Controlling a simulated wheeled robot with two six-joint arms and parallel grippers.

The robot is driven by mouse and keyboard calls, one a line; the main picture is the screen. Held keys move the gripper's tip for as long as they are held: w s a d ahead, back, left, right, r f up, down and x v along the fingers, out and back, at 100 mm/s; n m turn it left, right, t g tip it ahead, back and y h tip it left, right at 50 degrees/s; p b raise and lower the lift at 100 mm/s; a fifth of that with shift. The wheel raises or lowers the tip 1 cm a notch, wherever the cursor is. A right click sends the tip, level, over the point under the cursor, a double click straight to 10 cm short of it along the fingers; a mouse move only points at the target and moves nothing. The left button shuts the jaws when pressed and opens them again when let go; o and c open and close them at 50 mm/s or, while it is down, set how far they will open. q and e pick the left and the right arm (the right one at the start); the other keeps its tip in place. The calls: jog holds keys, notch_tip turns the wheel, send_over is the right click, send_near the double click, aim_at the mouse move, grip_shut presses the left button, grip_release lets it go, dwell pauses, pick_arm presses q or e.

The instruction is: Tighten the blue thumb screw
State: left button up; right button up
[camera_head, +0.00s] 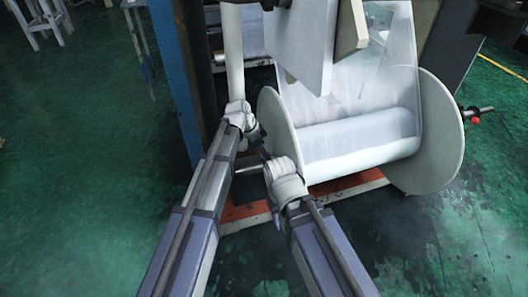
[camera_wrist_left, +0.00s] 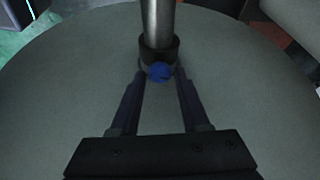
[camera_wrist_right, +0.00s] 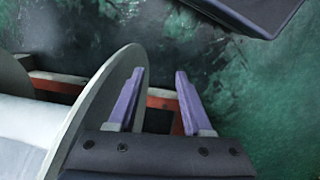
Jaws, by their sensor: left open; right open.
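The blue thumb screw (camera_wrist_left: 159,72) shows in the left wrist view, set in a black collar (camera_wrist_left: 158,52) on a metal shaft (camera_wrist_left: 158,20). Behind it is the pale round flange of the film roll (camera_wrist_left: 60,85). My left gripper (camera_wrist_left: 159,76) is open, with one finger on each side of the screw; I cannot tell whether they touch it. In the head view the left gripper (camera_head: 263,152) is beside the roll's near flange, and the screw cannot be made out. My right gripper (camera_wrist_right: 160,76) is open and empty, beside the flange's edge.
The film roll (camera_head: 350,140) with its two large flanges stands right of my arms. A red and white base frame (camera_head: 240,212) lies below it. A blue post (camera_head: 172,70) rises behind my left arm. Green floor is clear at left.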

pick_arm(q)
jog(key=p+v, duration=0.6)
jog(key=v, duration=0.1)
jog(key=shift+r+p, duration=0.3)
jog(key=shift+p, duration=0.1)
jog(key=shift+a, duration=0.1)
jog(key=s+a+r+n+g+y+p, duration=0.1)
jog(key=s+r+n+p, duration=0.4)
jog(key=s+r+p, duration=0.6)
jog(key=s+a+r+n+g+y+p, duration=0.1)
jog(key=s+r+n+y+p, duration=0.3)
jog(key=s+r+p, duration=0.7)
jog(key=s+a+p, duration=0.1)
jog(key=s, duration=0.3)
jog(key=shift+a+n, duration=0.15)
jog(key=shift+n, duration=0.25)
